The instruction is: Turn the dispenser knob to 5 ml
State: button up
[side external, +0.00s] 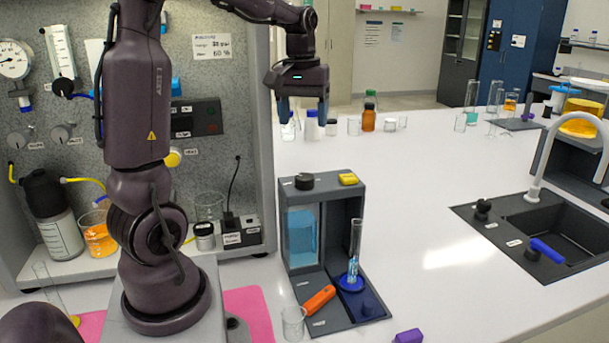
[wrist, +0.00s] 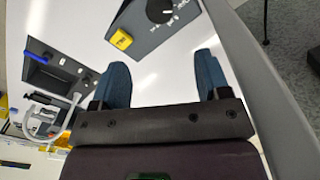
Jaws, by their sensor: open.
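The dispenser (side external: 357,210) is a dark grey stand on the white bench with a tank of blue liquid (side external: 302,238). Its black round knob (side external: 304,181) sits on top at the left, beside a yellow block (side external: 348,179). In the wrist view the knob (wrist: 160,10) is at the top edge, partly cut off, with white marks near it, too small to read; the yellow block (wrist: 121,39) is left of it. My gripper (side external: 297,112) is open and empty, high above the dispenser and apart from it. Its blue fingers (wrist: 162,75) show in the wrist view.
A glass cylinder (side external: 355,250) stands on a blue round base at the dispenser's foot, near an orange handle (side external: 319,299). A beaker (side external: 293,323) and a purple block (side external: 409,336) are in front. Bottles (side external: 369,117) stand behind. A sink (side external: 545,240) is at right; the bench between is clear.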

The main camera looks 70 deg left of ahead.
aim_at(304, 176)
jog(key=f, duration=1.2)
jog(key=shift+d+f, duration=0.25)
jog(key=shift+f, duration=0.15)
jog(key=c, duration=0.9)
